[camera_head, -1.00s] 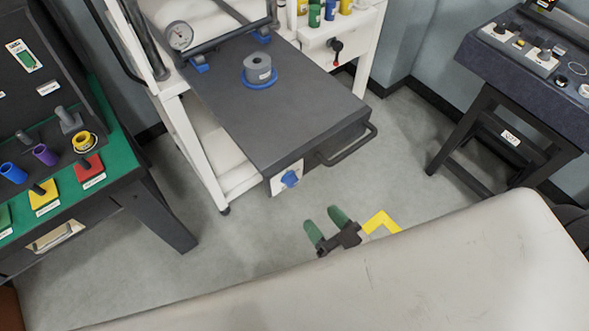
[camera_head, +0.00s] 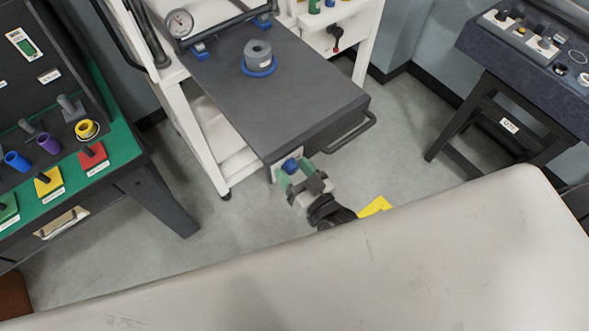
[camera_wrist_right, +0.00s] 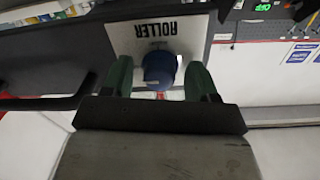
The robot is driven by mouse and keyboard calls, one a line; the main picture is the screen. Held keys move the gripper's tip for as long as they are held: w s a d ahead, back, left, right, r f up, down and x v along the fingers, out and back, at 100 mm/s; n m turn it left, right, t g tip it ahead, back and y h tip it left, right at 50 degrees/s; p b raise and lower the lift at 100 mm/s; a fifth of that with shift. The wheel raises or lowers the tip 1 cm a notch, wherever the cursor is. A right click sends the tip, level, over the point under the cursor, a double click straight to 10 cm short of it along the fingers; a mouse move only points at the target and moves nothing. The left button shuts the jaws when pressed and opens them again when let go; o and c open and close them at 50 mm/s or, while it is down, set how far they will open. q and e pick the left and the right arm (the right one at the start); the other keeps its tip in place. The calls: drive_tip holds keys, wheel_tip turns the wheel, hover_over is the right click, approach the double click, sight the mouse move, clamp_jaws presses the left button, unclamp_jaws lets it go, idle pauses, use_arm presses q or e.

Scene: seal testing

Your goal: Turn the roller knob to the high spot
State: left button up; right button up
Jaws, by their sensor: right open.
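The blue roller knob (camera_head: 290,166) sits on a white plate at the front edge of the dark grey drawer-like platform. In the right wrist view the knob (camera_wrist_right: 159,70) is on the white plate (camera_wrist_right: 200,30) lettered "ROLLER", which appears upside down. My right gripper (camera_head: 297,176) is at the knob, with its green fingers open on either side of it. In the wrist view the fingers (camera_wrist_right: 160,78) flank the knob with a gap visible on each side. The high mark is not readable. My left gripper is not in view.
The dark platform (camera_head: 300,100) carries a grey cylinder on a blue ring (camera_head: 258,57) and has a front handle (camera_head: 350,135) right of the knob. A green-topped table (camera_head: 120,155) stands at left, a dark console (camera_head: 530,85) at right.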

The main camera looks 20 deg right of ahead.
drive_tip(key=c, duration=0.8)
drive_tip(key=shift+c, duration=0.2)
drive_tip(key=shift+m, duration=0.4)
drive_tip(key=shift+r+m+p, duration=0.1)
drive_tip(key=shift+m+p, duration=0.2)
drive_tip(key=shift+m, duration=0.7)
drive_tip(key=m, duration=0.8)
drive_tip(key=shift+m+g, duration=0.3)
drive_tip(key=shift+m, duration=0.1)
drive_tip(key=m, duration=0.3)
drive_tip(key=m+b, duration=0.1)
drive_tip(key=m, duration=0.2)
drive_tip(key=shift+s+f+b, duration=0.15)
drive_tip(key=shift+f+b, duration=0.05)
drive_tip(key=shift+b, duration=0.1)
